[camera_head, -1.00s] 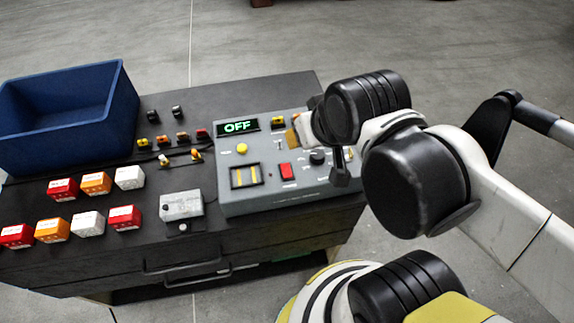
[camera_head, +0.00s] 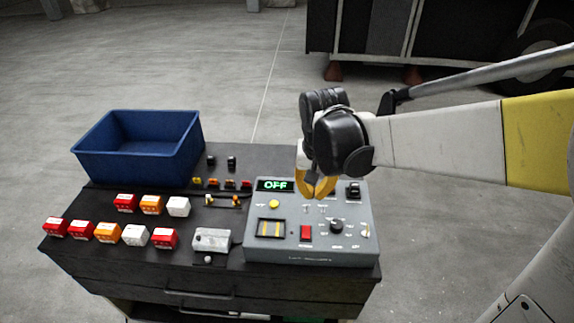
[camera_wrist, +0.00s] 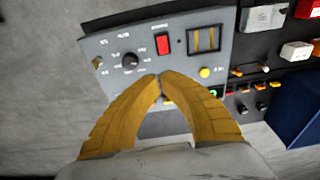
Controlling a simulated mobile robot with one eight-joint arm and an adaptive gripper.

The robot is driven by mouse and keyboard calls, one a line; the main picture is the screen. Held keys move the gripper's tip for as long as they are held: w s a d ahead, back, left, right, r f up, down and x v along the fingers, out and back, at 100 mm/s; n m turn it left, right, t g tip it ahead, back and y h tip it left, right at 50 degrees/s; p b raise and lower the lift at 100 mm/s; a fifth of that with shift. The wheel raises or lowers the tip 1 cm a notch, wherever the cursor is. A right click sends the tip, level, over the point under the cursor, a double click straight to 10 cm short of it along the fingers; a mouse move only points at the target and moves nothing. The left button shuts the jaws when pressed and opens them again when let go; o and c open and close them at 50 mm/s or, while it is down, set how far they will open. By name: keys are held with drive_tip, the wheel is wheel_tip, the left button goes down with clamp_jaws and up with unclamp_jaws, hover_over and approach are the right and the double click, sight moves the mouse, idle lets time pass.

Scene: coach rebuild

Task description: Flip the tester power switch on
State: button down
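The grey tester box (camera_head: 290,248) stands at the right end of the black bench top, its small display (camera_head: 275,185) reading OFF in green. Its panel has a red rocker switch (camera_head: 306,232), a black knob (camera_head: 336,226), a black switch (camera_head: 353,190) at the upper right, and small toggles. My gripper (camera_head: 318,195) is above the panel's upper middle, right of the display. In the wrist view its yellow fingers (camera_wrist: 160,76) meet at the tips with nothing held; they hide part of the panel. The red rocker (camera_wrist: 162,43) shows beyond the tips.
A blue bin (camera_head: 140,170) stands at the back left. Several red, orange and white blocks (camera_head: 135,235) sit in rows left of the tester, beside a small grey box (camera_head: 211,240). Small coloured parts lie behind them. Open floor lies behind the bench.

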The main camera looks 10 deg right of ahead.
sight(311, 221)
drive_tip(key=shift+f, duration=0.1)
drive_tip(key=f+b, duration=0.1)
drive_tip(key=f, duration=0.3)
drive_tip(key=w+f+b, duration=0.1)
drive_tip(key=f+b, duration=0.1)
drive_tip(key=f, duration=0.3)
drive_tip(key=w+f+b, duration=0.1)
drive_tip(key=f+b, duration=0.1)
drive_tip(key=f, duration=0.2)
drive_tip(key=shift+d+f, duration=0.3)
drive_tip(key=shift+f, duration=0.05)
drive_tip(key=shift+w+f+g+b, duration=0.1)
drive_tip(key=shift+f+g+b, duration=0.5)
drive_tip(key=shift+f+b, duration=0.1)
drive_tip(key=shift+r, duration=0.3)
drive_tip(key=shift+r+p, duration=0.7)
